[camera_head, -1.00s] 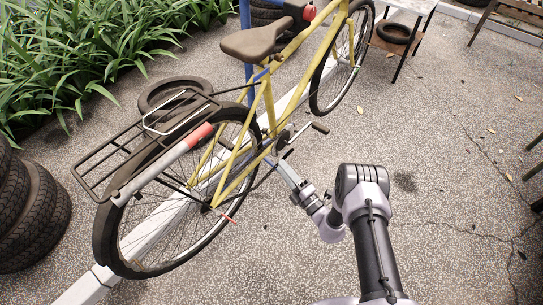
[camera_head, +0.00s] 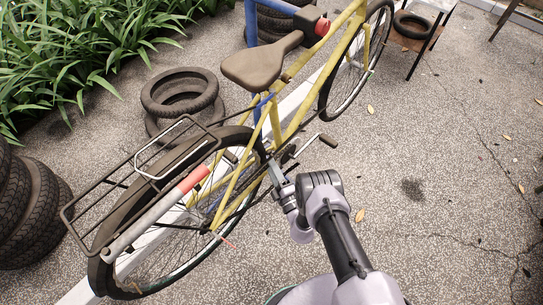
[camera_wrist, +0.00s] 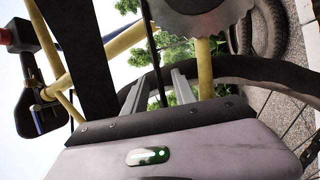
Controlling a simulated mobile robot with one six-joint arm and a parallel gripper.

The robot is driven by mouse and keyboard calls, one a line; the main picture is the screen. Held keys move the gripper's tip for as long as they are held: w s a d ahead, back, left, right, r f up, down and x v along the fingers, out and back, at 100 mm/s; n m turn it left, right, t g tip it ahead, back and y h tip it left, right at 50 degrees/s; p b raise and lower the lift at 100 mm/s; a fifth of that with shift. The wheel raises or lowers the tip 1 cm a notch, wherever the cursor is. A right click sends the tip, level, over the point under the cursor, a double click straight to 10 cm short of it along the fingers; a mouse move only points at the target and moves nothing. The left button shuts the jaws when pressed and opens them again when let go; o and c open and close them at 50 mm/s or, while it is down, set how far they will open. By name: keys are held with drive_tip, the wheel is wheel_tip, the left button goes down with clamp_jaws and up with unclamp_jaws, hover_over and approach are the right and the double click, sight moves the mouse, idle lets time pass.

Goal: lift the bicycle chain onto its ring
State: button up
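The yellow bicycle (camera_head: 292,122) stands upright, slanting across the head view. Its chain ring shows in the wrist view as a grey toothed disc (camera_wrist: 205,18) at the top, partly cut off. My gripper (camera_head: 272,170) is beside the bicycle's crank area in the head view. In the wrist view its two grey fingers stand apart, below the ring. A thin dark strand, which looks like the chain (camera_wrist: 153,55), runs between the fingers with gaps beside it. My arm and the frame hide most of the chain in the head view.
A crank and pedal (camera_head: 327,141) stick out just right of my gripper. A rear rack (camera_head: 150,175) covers the back wheel. Tyres lie behind the bicycle (camera_head: 180,92) and at the left edge (camera_head: 30,215). The paving on the right (camera_head: 440,180) is mostly clear.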

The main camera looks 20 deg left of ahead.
drive_tip(key=shift+s, duration=0.1)
drive_tip(key=c, duration=0.7)
drive_tip(key=shift+r, duration=0.1)
idle(1.0)
